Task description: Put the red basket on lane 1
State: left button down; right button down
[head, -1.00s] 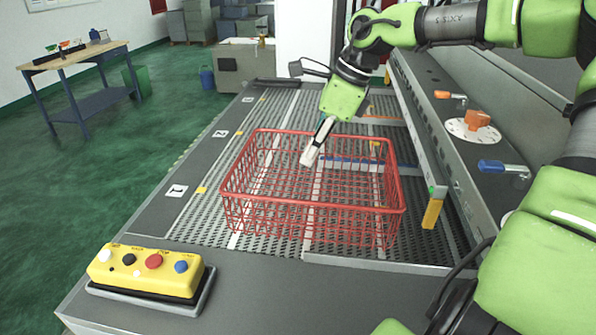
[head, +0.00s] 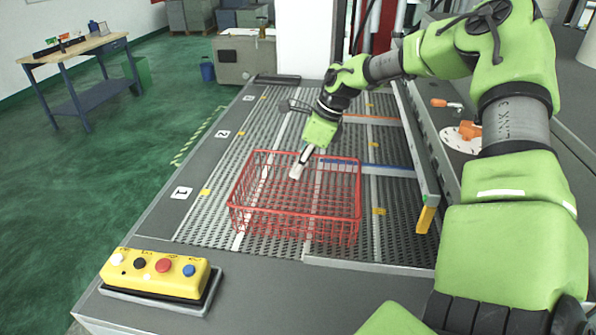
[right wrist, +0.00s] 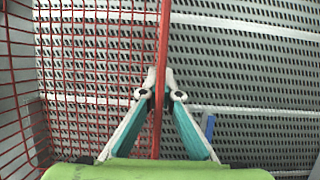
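The red wire basket (head: 296,213) is upright on or just above the near part of the grey slatted belt, level with the "1" label (head: 181,193). My right gripper (head: 298,169) reaches down from the far right to its far rim. In the right wrist view, the two fingers (right wrist: 160,88) close on the basket's red rim bar (right wrist: 158,130) from both sides. The basket looks empty. Whether its underside touches the belt cannot be told for sure. My left gripper is not in view.
A blue strip (head: 385,170) lies just behind the basket's right side. A "2" label (head: 221,134) marks the row behind. A yellow button box (head: 155,275) stands at the front left. A yellow-ended rail (head: 426,215) borders the right. The belt behind is clear.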

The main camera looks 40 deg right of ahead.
jog(key=shift+f, duration=0.95)
jog(key=shift+f, duration=0.1)
jog(key=c, duration=2.3)
grip_release()
